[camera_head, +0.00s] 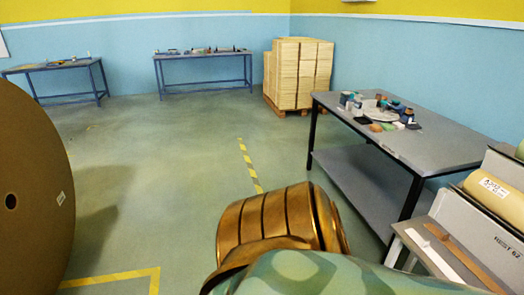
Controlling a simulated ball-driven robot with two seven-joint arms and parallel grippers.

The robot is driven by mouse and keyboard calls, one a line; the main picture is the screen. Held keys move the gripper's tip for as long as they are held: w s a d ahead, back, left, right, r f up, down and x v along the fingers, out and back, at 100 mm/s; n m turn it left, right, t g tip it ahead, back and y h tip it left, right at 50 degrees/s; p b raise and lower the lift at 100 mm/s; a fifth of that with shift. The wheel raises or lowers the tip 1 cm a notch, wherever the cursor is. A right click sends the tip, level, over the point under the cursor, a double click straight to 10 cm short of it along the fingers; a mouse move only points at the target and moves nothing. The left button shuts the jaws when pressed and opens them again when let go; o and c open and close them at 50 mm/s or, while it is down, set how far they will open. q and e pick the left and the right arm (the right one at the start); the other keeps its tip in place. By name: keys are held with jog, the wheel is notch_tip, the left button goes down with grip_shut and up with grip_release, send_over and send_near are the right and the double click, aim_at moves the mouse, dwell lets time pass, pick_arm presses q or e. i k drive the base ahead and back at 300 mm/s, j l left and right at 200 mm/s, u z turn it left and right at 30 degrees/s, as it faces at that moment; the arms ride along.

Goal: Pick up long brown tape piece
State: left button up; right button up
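A long brown tape piece (460,256) lies slantwise on the grey ledge of a stand (410,240) at the lower right. A white strip (431,252) lies beside it on its left, roughly parallel. The near end of the brown piece runs close to the bottom right of the picture. Neither of my grippers shows in this view, so I cannot see their state.
A tan roll with a label (495,197) sits on the stand. A grey table (440,145) with small items stands behind it. A huge brown kraft roll (30,180) is at the left. A pallet of boxes (298,75) stands far back.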

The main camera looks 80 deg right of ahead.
aim_at(480, 274)
jog(key=z, duration=4.85)
